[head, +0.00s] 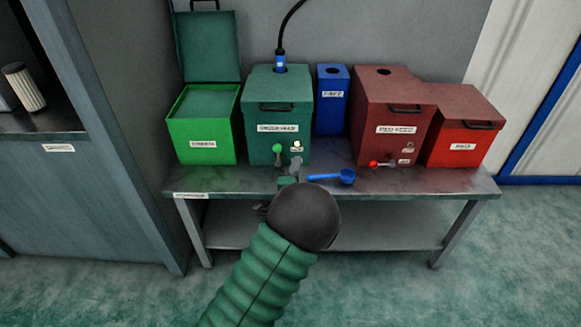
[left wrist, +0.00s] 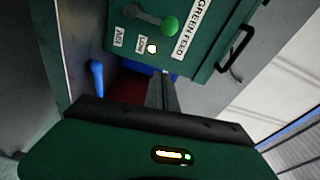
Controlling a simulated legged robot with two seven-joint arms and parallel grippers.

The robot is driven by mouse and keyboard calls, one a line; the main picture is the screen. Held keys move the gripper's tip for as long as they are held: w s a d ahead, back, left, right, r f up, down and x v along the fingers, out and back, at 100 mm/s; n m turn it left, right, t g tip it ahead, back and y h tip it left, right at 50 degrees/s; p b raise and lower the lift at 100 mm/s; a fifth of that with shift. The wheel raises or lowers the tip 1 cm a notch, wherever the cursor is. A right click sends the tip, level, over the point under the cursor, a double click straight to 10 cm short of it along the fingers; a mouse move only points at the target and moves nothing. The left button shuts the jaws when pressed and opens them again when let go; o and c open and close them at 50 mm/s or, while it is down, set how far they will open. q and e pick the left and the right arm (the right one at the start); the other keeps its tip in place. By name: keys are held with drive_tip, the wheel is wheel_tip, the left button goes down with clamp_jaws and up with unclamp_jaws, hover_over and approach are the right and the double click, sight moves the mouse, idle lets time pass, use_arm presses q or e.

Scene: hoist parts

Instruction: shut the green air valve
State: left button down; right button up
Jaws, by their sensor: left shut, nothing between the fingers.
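The green air valve is a short lever with a round green knob (head: 277,148) on the lower front of the green feed box (head: 251,125). The knob points up toward the box's label. The lever and knob also show in the left wrist view (left wrist: 170,26), with an "AIR" label and a lit lamp (left wrist: 151,48) beside them. My left gripper (head: 295,166) is shut and empty, in front of the box's lower front, just right of the lever. It looks apart from the knob; whether it touches the lever I cannot tell. My right gripper is not in view.
A blue scoop (head: 331,177) lies on the metal bench (head: 450,180), right of my gripper. A bright green open bin (head: 207,130), a blue box (head: 332,105) and red boxes (head: 390,110) stand alongside. A black hose with a blue connector (head: 281,60) enters the green box's top.

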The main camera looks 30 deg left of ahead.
sight(278, 155)
use_arm(q)
drive_tip(key=b+x, duration=0.1)
drive_tip(key=x, duration=0.4)
drive_tip(key=b+x, duration=0.1)
drive_tip(key=x, duration=0.2)
drive_tip(key=shift+s+a+f+b, duration=0.15)
drive_tip(key=shift+a+f+b, duration=0.2)
drive_tip(key=shift+a+f, duration=0.05)
drive_tip(key=s+a, duration=0.1)
drive_tip(key=s+a+b, duration=0.1)
drive_tip(key=s, duration=0.1)
drive_tip(key=shift+a+r, duration=0.1)
drive_tip(key=shift+a, duration=0.1)
drive_tip(key=shift+a, duration=0.15)
